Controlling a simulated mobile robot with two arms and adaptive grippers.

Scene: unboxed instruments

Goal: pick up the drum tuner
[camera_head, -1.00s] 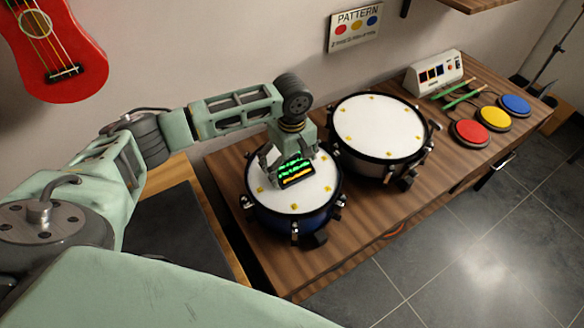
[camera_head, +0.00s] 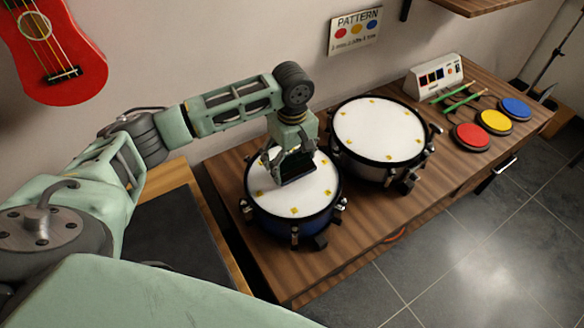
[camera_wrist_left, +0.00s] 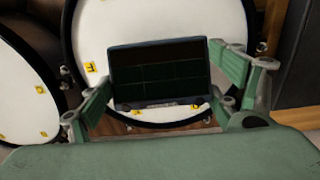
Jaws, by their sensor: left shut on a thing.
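The drum tuner (camera_head: 297,168) is a small dark box with a blank, black screen. It is at the near drum's white head (camera_head: 308,203), and I cannot tell whether it touches the head. My left gripper (camera_head: 289,172) reaches down from above and is shut on the tuner. In the left wrist view the tuner (camera_wrist_left: 158,74) sits between the two green fingers (camera_wrist_left: 160,95), one at each side, with the drum head behind it. My right gripper is not in view.
A second drum (camera_head: 378,130) stands close to the right on the wooden bench (camera_head: 365,215). Red (camera_head: 472,137), yellow (camera_head: 494,121) and blue (camera_head: 516,108) pads, green sticks (camera_head: 458,96) and a white control box (camera_head: 433,77) lie farther right. A red ukulele (camera_head: 60,60) hangs at upper left.

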